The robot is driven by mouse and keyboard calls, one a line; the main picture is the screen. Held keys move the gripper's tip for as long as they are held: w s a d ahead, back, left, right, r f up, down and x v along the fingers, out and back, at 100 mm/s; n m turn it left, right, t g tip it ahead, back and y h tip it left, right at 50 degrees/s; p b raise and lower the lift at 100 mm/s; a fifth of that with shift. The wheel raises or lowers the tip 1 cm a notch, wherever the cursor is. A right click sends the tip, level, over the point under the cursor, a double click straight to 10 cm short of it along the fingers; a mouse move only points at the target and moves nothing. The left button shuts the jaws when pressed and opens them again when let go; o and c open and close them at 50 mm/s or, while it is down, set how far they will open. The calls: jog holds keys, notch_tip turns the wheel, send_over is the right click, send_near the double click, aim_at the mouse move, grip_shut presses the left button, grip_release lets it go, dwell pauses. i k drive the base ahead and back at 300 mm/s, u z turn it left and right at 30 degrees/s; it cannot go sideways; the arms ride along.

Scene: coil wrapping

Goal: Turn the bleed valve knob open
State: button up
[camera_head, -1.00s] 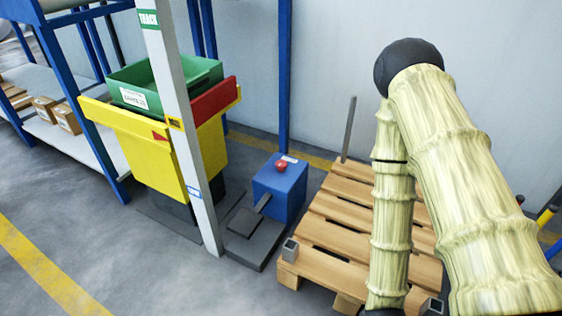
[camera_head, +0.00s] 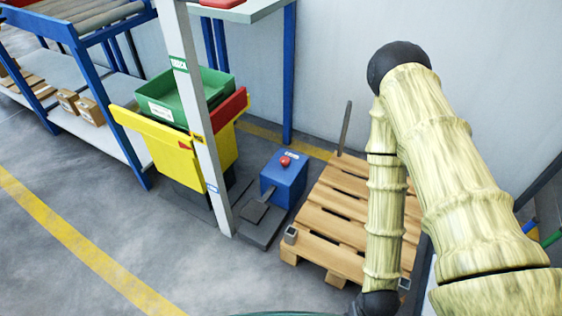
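I cannot make out a bleed valve knob for certain. A blue box (camera_head: 284,180) with a small red round button or knob (camera_head: 285,161) on top stands on the floor near the middle; whether this is the bleed valve is not clear. My arm, in a pale ribbed cover, fills the right side and bends down toward the bottom edge. My gripper is out of the picture, so its state is hidden. Nothing of mine touches the blue box.
A wooden pallet (camera_head: 333,219) with upright posts lies right of the blue box. A yellow bin stand with a green bin (camera_head: 168,98) and a grey post (camera_head: 203,130) stand left of it. Blue-framed shelving (camera_head: 125,148) is at the left. Open floor lies at the lower left.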

aim_at(285, 160)
jog(key=k, duration=0.85)
jog(key=z, duration=1.35)
jog(key=i, duration=0.8)
jog(key=u, duration=1.8)
jog(key=i, duration=1)
